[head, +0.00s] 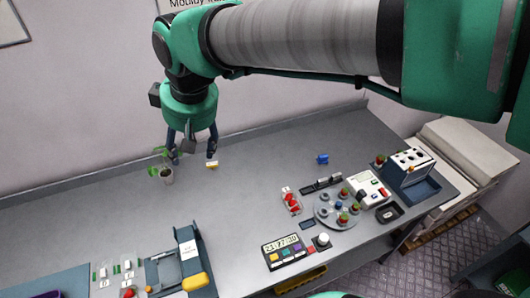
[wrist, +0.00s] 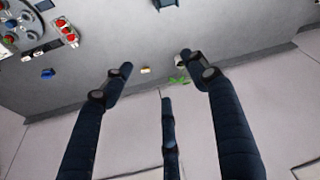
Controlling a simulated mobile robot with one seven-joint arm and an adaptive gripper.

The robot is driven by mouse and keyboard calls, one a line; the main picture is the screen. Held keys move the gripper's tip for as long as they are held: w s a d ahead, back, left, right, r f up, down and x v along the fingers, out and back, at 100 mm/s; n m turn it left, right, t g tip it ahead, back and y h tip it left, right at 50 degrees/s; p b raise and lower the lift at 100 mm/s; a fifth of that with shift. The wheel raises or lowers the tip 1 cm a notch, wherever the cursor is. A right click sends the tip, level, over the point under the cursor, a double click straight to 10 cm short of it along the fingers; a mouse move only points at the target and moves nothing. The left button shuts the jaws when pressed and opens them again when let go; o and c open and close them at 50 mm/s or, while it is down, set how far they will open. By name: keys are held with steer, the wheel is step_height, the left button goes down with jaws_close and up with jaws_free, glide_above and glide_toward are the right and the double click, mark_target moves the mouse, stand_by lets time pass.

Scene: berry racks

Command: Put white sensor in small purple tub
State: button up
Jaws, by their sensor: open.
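My gripper (head: 193,155) is open and empty above the back of the grey bench. Its spread dark fingers also show in the wrist view (wrist: 157,62). A small white-and-yellow piece (head: 212,165) lies on the bench just below the right finger; it shows between the fingers in the wrist view (wrist: 146,70). I cannot tell whether it is the white sensor. Several small white pieces (head: 115,269) lie at the front left, also too small to identify.
A small potted plant (head: 167,177) stands by the left finger. A blue piece (head: 322,158) lies right of centre. A round grey tray (head: 336,222), a digital timer (head: 284,251) and a boxed device (head: 409,167) crowd the right. The middle bench is clear; the wall is close behind.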

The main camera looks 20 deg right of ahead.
steer(key=s+d+f+m+t, duration=0.1)
steer(key=s+d+m, duration=0.2)
steer(key=s+d, duration=0.5)
steer(key=s+d+f+m+t+h, duration=0.1)
steer(key=s+d+m, duration=0.1)
steer(key=s+d, duration=0.6)
steer(key=shift+s+d+f+m, duration=0.25)
steer(key=shift+d+f+m, duration=0.15)
steer(key=shift+d, duration=0.5)
step_height(320, 180, down, 2)
steer(key=shift+f+b, duration=0.15)
steer(key=shift+b, duration=1.1)
steer(key=shift+o, duration=0.5)
